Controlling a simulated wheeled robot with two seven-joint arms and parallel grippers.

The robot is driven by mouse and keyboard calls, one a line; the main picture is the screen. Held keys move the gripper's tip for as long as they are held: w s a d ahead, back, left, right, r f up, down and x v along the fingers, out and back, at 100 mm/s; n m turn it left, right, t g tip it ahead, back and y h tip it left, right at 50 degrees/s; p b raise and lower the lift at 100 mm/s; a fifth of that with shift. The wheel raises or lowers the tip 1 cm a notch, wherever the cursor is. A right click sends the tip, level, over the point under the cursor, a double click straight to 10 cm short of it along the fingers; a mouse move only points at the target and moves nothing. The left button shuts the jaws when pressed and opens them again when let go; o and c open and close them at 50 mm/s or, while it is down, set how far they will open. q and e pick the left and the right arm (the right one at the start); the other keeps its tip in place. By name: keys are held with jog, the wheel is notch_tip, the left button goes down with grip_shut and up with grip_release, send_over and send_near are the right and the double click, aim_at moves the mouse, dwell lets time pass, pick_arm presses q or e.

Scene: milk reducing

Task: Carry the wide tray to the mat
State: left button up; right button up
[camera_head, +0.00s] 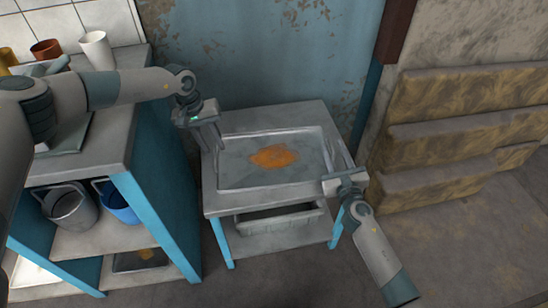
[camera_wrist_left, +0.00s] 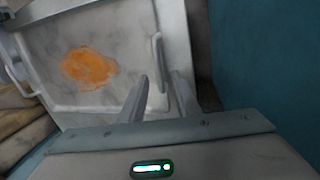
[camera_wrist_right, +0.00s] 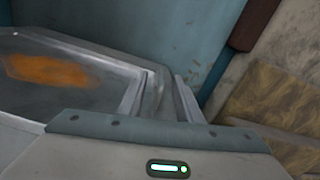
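The wide tray (camera_head: 235,178) is a grey shallow metal tray with an orange patch on its floor. It rests flat on a small grey-topped table (camera_head: 300,112) with blue legs. My left gripper (camera_head: 214,142) is at the tray's left end. In the left wrist view its fingers (camera_wrist_left: 158,92) stand apart on either side of the tray's handle (camera_wrist_left: 157,50). My right gripper (camera_head: 340,168) is at the right end. In the right wrist view its fingers (camera_wrist_right: 158,98) are apart, with the tray's end edge (camera_wrist_right: 150,88) between them. I cannot make out a mat for certain.
A shelf unit (camera_head: 155,190) with a bucket (camera_head: 70,205), a blue pail (camera_head: 120,205) and cups stands at left. A grey bin (camera_head: 280,218) sits on the table's lower shelf. Stepped blocks (camera_head: 440,140) stand at right. Floor (camera_head: 480,250) is clear at front right.

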pick_arm(q)
jog(key=shift+f, duration=0.45)
pick_arm(e)
jog(key=shift+w, duration=0.45)
pick_arm(q)
jog(key=c, duration=0.7)
pick_arm(e)
jog(key=c, duration=0.7)
pick_arm(q)
grip_shut()
pick_arm(e)
grip_shut()
